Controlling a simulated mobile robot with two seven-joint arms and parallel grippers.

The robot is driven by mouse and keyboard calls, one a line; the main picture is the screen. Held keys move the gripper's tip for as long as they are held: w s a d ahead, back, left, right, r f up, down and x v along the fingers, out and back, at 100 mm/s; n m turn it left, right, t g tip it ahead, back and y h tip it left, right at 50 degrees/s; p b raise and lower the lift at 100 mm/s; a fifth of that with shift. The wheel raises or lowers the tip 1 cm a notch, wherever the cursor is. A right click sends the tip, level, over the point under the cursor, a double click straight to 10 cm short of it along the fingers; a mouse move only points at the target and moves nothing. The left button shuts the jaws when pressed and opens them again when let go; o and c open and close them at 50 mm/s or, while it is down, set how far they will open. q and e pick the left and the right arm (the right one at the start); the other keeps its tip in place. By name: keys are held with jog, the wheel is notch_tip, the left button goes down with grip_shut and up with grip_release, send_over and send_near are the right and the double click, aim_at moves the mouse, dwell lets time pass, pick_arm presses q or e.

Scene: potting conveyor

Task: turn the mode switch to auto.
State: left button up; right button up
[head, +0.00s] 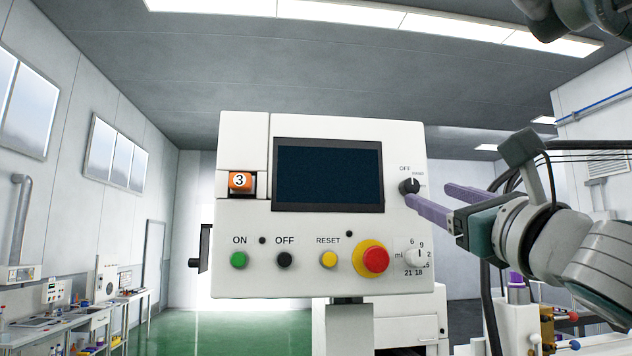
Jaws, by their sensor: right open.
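The black mode switch (409,186) is a round knob near the right edge of a white control panel (240,215). The labels "OFF" and "HAND" show above it. Its white mark points roughly upward; the exact setting is too small to read surely, and any "AUTO" label is hidden or unreadable. My right gripper (430,199) comes in from the right with two purple fingers spread apart. It is open and empty, its fingertips close to the right and below the switch. I cannot tell whether a finger touches the panel. My left gripper is not in view.
The panel also carries a dark screen (328,175), a green ON button (239,260), a black OFF button (284,260), a yellow RESET button (329,259), a red emergency stop (375,259) and a white ml dial (415,259). Benches (60,325) stand far left.

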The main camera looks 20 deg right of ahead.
aim_at(413, 188)
jog(key=p+x, duration=0.1)
jog(key=x, duration=0.3)
jog(key=shift+r+p, duration=0.15)
jog(key=shift+p, duration=0.25)
jog(key=shift+w, duration=0.5)
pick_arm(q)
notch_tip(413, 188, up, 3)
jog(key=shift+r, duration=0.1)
pick_arm(e)
jog(key=shift+c, duration=0.4)
grip_shut()
